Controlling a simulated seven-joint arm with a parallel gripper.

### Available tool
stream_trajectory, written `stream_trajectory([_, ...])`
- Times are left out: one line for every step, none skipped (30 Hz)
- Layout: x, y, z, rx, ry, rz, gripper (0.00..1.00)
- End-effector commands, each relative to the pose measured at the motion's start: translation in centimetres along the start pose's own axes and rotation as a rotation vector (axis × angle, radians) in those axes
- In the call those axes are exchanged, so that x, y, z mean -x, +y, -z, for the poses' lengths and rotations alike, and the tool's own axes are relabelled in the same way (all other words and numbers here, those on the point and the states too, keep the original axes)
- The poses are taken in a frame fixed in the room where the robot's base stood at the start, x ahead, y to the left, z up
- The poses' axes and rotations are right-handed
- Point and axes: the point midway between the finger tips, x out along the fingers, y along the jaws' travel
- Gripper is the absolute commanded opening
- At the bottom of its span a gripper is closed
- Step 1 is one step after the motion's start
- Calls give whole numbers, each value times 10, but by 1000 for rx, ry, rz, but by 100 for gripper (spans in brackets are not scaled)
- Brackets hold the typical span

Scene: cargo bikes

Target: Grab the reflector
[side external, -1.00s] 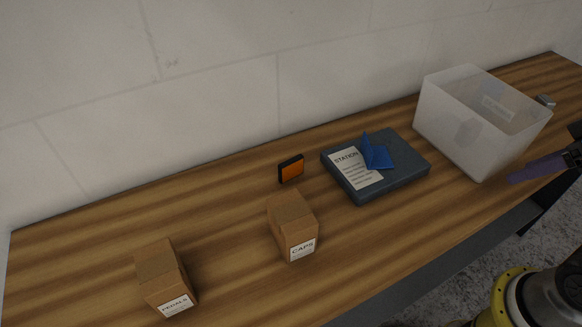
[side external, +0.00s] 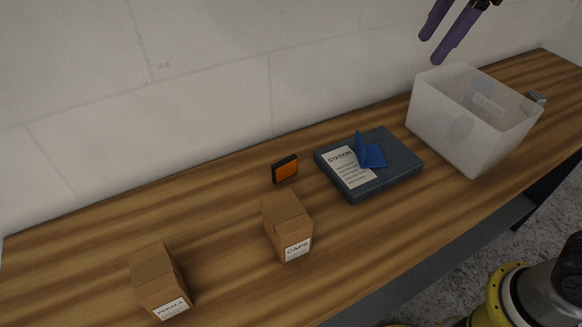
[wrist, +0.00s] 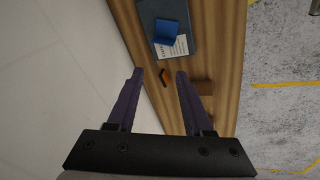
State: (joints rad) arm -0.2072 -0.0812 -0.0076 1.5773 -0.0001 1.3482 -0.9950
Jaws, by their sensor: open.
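The reflector (side external: 285,169) is a small orange rectangle with a black frame, standing on the wooden bench behind the CAPS box and left of the dark station tray. In the wrist view the reflector (wrist: 162,77) shows small and far off, between the two fingers. My gripper (side external: 430,48) has purple fingers and is high at the upper right of the side view, above the translucent bin and well away from the reflector. In the wrist view my gripper (wrist: 159,76) is open with nothing between its fingers.
The dark blue tray (side external: 400,178) holds a label and a blue folded piece (side external: 372,155). The CAPS box (side external: 287,226) and PEDALS box (side external: 160,280) stand in front and left. A translucent bin (side external: 470,140) stands at right. The wall (side external: 200,80) runs close behind.

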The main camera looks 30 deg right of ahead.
Motion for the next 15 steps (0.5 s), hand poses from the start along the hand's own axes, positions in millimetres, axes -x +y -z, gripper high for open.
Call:
stream_trajectory([-10,11,19,63,-7,26,51])
stream_trajectory([-15,16,30,100,-10,39,51])
stream_trajectory([-23,23,43,147,-14,56,51])
stream_trajectory([-30,27,54,181,-17,69,51])
stream_trajectory([-37,31,64,214,-20,83,51])
stream_trajectory([-47,34,78,256,-24,101,51])
stream_trajectory([-56,37,89,284,-27,114,51])
stream_trajectory([-65,38,100,313,-30,128,51])
stream_trajectory([-78,39,113,345,-35,146,51])
stream_trajectory([-88,40,123,367,-38,159,51])
stream_trajectory([-98,39,133,385,-42,171,51])
stream_trajectory([-112,38,145,405,-48,187,51])
stream_trajectory([-122,36,153,417,-52,199,51])
stream_trajectory([-132,33,160,428,-56,210,51])
stream_trajectory([-145,30,168,442,-62,223,51])
